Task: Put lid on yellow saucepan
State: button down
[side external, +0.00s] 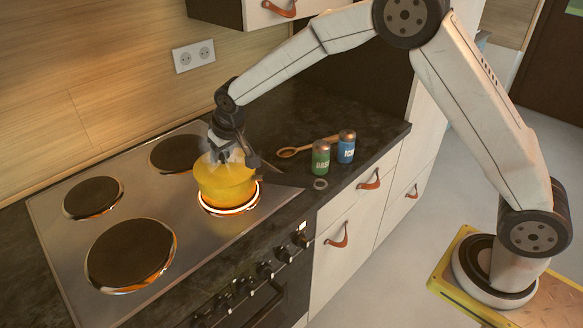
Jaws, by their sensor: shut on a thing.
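The yellow saucepan (225,188) stands on the right-hand front burner, which glows orange around its base. Its dark handle (283,179) points right, over the edge of the stove. My gripper (232,155) is directly above the pan, pointing down, with its fingers shut. It holds what looks like the yellow lid (212,162) at the top of the pan. Pale steam and the fingers blur this area. I cannot tell whether the lid touches the rim all round.
Several other burners, including the front left one (130,254), are empty. A wooden spoon (291,152), a green shaker (321,160) and a blue shaker (346,148) are on the dark counter to the right. Wall and socket (194,56) are behind.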

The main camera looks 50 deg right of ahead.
dwell(0.3)
jog(key=shift+c, duration=0.7)
grip_release()
jog(key=shift+r, duration=3.5)
jog(key=shift+s, duration=0.1)
jog(key=shift+g, duration=0.5)
jog(key=s+d+f, duration=0.1)
jog(key=s+d, duration=0.1)
jog(key=s, duration=0.2)
jog(key=s+d+f, duration=0.1)
jog(key=s+d, duration=0.2)
jog(key=s, duration=0.1)
jog(key=s+d+f, duration=0.1)
jog(key=s+d, duration=0.1)
jog(key=s, duration=0.3)
jog(key=shift+s+d+f, duration=0.1)
jog(key=shift+d, duration=0.1)
jog(key=s+d+f, duration=0.2)
jog(key=s, duration=0.5)
jog(key=s+d+f+g, duration=0.1)
jog(key=s+d+f, duration=0.1)
jog(key=s, duration=0.6)
jog(key=shift+s+m, duration=0.25)
jog(key=shift+m, duration=0.05)
